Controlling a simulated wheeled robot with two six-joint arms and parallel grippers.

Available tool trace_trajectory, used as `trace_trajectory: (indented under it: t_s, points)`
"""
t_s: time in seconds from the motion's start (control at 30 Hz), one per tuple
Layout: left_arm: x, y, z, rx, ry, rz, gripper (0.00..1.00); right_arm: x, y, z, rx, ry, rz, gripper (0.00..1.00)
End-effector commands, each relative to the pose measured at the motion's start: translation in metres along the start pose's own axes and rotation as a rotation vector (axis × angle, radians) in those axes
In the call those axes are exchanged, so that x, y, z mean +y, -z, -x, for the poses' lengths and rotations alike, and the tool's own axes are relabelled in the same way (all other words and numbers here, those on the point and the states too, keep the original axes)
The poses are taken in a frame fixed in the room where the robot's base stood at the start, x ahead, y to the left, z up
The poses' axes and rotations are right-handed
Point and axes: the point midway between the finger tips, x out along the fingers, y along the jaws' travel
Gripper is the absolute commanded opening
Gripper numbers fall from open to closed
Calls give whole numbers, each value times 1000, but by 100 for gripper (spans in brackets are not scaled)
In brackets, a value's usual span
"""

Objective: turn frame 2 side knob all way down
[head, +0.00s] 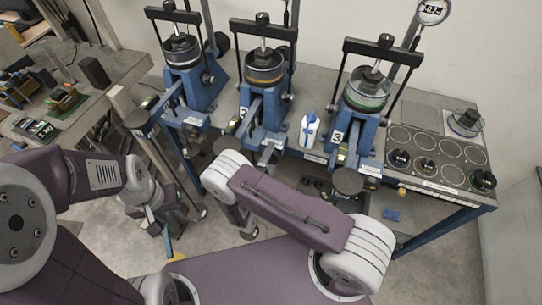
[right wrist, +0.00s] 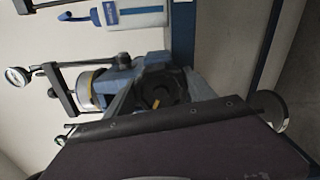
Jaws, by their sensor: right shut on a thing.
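Frame 2 (head: 262,95) is the middle blue lever press on the bench, with a yellow-ringed cylinder under its black handle. In the right wrist view its yellow-ringed cylinder (right wrist: 95,88) shows at left. The side knob (right wrist: 170,88) is dark and round with a yellow mark. My right gripper (right wrist: 160,92) is shut on the side knob, its grey fingers on either side. In the head view my right forearm and wrist hide the knob and these fingertips. My left gripper (head: 161,218) hangs low over the floor, apart from the bench; its finger opening is unclear.
Another press (head: 183,70) stands left of frame 2, and frame 3 (head: 365,105) stands to its right. A white and blue bottle (head: 309,132) is between frames 2 and 3. A grey plate with rings (head: 443,150) lies at right. A side table (head: 75,105) is at left.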

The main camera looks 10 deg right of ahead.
Motion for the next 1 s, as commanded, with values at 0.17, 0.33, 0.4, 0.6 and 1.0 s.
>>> trace_trajectory:
  t_s: [0.17, 0.33, 0.4, 0.6, 1.0]
  points:
    - [0, 0, -3, 0, 0, 0, 36, 0, 5, 1, 14, -1, 237, 77]
    - [0, 0, -2, 0, 0, 0, 36, 0, 4, 1, 11, -1, 236, 82]
    - [0, 0, -2, 0, 0, 0, 36, 0, 3, 1, 10, -1, 236, 82]
    - [0, 0, -1, 0, 0, 0, 36, 0, 4, 15, 13, -1, 237, 82]
    - [0, 0, -1, 0, 0, 0, 36, 0, 2, 60, 7, -1, 236, 82]
